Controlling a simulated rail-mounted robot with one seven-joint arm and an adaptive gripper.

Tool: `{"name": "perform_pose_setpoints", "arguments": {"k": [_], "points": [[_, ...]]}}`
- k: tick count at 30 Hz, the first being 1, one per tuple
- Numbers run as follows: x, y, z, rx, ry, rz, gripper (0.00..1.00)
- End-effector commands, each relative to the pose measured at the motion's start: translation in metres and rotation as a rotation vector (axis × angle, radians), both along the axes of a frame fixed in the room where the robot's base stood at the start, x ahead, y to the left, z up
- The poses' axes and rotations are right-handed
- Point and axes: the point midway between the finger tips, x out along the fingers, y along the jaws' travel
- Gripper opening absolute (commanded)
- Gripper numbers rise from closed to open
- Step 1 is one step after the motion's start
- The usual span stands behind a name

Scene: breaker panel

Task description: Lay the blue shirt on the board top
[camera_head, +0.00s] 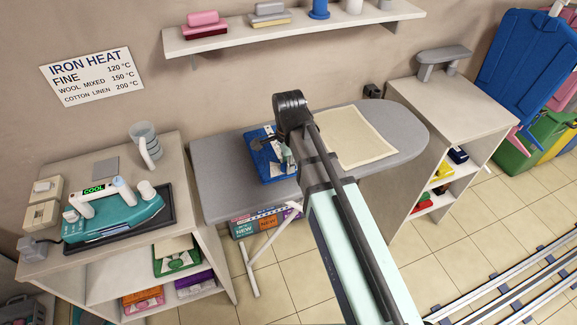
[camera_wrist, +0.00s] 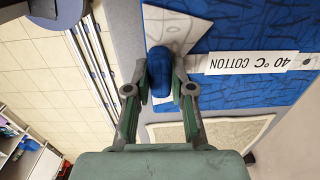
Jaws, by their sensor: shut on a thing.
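The blue shirt (camera_head: 265,158) is a flat folded bundle with a white tag at the left-middle of the grey board top (camera_head: 220,172). The shirt also fills the upper right of the wrist view (camera_wrist: 250,28), with a white band reading "40 °C COTTON". My gripper (camera_head: 287,158) is at the shirt's right edge, partly behind my arm. In the wrist view my gripper (camera_wrist: 160,76) is shut on a bunched blue piece of the shirt. The shirt looks flat on or just over the board; any small gap cannot be told.
A cream cloth (camera_head: 355,136) lies on the board right of the shirt. A teal iron (camera_head: 112,212) marked COOL and a grey cup (camera_head: 146,143) stand on the left cabinet. A shelf (camera_head: 295,30) is above the board. A right cabinet (camera_head: 465,105) stands beside it.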

Motion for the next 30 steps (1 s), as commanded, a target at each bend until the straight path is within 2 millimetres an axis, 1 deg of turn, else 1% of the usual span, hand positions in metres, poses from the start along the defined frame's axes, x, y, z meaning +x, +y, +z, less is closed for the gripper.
{"name": "perform_pose_setpoints", "arguments": {"k": [3,5,12,13,14,15,25,30], "points": [[-0.001,0.000,-0.013,-0.001,0.002,0.000,0.00],[-0.001,0.000,-0.018,-0.001,0.002,0.000,0.00],[0.000,0.000,-0.020,0.000,0.000,0.000,0.00],[0.000,0.000,-0.020,0.000,0.001,0.000,0.33],[0.000,0.000,-0.020,0.000,0.001,0.000,0.44],[0.000,0.000,-0.020,0.000,0.001,0.000,0.47],[0.000,0.000,-0.019,0.000,0.001,0.000,0.47],[0.001,0.000,-0.009,0.001,-0.002,0.000,0.47]]}}
